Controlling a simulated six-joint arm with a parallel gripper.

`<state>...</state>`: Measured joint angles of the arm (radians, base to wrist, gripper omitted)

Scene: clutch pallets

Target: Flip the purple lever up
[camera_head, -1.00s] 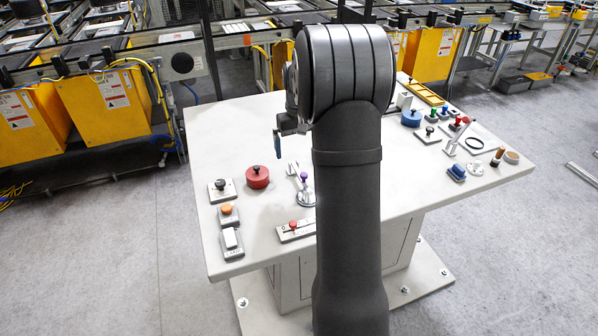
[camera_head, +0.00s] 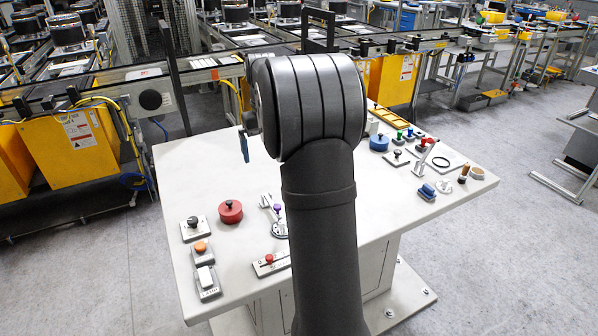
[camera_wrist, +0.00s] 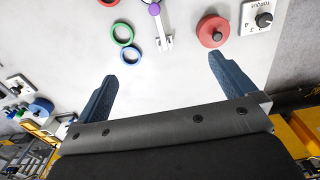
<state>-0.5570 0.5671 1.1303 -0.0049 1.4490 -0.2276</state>
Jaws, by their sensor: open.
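The purple lever (camera_head: 277,209) has a purple ball knob and a silver metal body on a round base. In the head view one blue finger of my gripper (camera_head: 244,148) shows above the table, apart from the lever and farther back.
A red round knob (camera_head: 230,211) stands left of the lever. A red-knobbed slider (camera_head: 269,260) lies in front. A black dial (camera_head: 194,228), an orange button (camera_head: 201,249) and a white switch (camera_head: 205,280) line the left. Green and blue rings (camera_wrist: 131,54) lie beside the lever.

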